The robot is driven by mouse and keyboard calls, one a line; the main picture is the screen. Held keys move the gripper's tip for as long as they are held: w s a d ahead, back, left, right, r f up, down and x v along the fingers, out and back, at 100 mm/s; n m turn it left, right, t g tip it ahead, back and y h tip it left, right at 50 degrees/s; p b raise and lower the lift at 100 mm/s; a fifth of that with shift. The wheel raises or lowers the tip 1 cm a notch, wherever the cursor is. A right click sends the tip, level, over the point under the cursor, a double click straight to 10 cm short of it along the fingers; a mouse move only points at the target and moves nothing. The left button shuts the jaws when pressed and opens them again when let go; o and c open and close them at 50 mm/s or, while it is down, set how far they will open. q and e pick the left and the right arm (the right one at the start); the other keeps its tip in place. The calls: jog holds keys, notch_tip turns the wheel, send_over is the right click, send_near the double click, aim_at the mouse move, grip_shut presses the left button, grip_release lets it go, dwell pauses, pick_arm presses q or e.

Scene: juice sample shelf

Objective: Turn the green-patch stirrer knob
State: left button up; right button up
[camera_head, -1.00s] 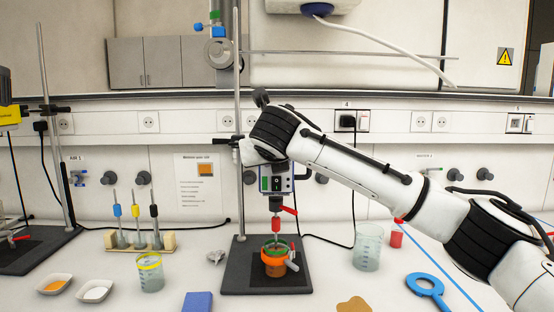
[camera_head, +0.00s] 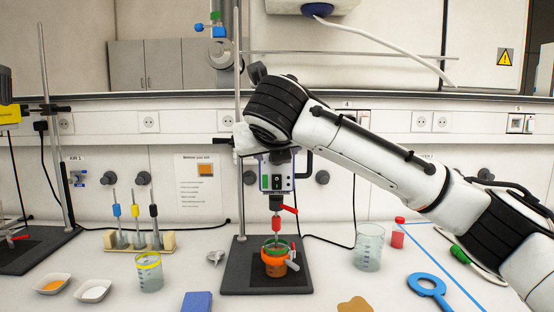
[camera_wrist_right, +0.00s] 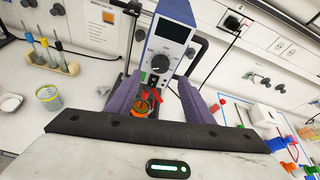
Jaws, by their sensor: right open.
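The overhead stirrer (camera_head: 276,174) is clamped to a stand at the middle of the bench, its upper part hidden behind my right arm in the head view. A small green patch (camera_head: 265,183) shows on its front, left of a dark control. In the right wrist view the stirrer (camera_wrist_right: 173,32) has a display and a round grey knob (camera_wrist_right: 160,63); I cannot make out the green patch there. My right gripper (camera_wrist_right: 159,80) is open and empty, its two purple fingers apart in front of the lower stirrer face. I cannot tell whether either finger touches it. My left gripper is out of view.
An orange-ringed vessel (camera_head: 275,262) stands below the stirrer on the dark base (camera_head: 240,272). A glass beaker (camera_head: 368,248) and red-capped vial (camera_head: 398,234) are to the right, a yellow-rimmed beaker (camera_head: 149,272) to the left. A black cable hangs beside the stirrer.

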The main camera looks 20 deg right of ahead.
jog(key=shift+v, duration=1.55)
jog(key=s+a+f+m+g+y, duration=0.1)
jog(key=a+f+m+y, duration=0.15)
jog(key=f, duration=0.55)
jog(key=s+a+f+m+g+y, duration=0.1)
jog(key=s+a+f+m, duration=0.15)
jog(key=f, duration=0.55)
jog(key=s+a+f+m+g+y, duration=0.1)
jog(key=a+f, duration=0.3)
jog(key=f, duration=0.4)
jog(key=s+d+f+m+g+y, duration=0.1)
jog(key=s+f+m+g, duration=0.1)
jog(key=s+f+m, duration=0.8)
jog(key=s+d+f+m+g+y, duration=0.15)
jog(key=s+f+m, duration=0.45)
jog(key=f, duration=0.6)
jog(key=s+d+f+m+g+h, duration=0.1)
jog(key=s+d+f+m, duration=0.35)
jog(key=s, duration=0.45)
jog(key=s+d+f+m+g+h, duration=0.1)
jog(key=s+d+f+m+g, duration=0.15)
jog(key=s+d+m, duration=0.5)
jog(key=w+a+f+n+t+y, duration=0.1)
jog(key=a+f+t, duration=0.4)
jog(key=f, duration=0.8)
jog(key=shift+w+a+t+y, duration=0.3)
jog(key=shift+w+a, duration=0.25)
jog(key=shift+a, duration=0.3)
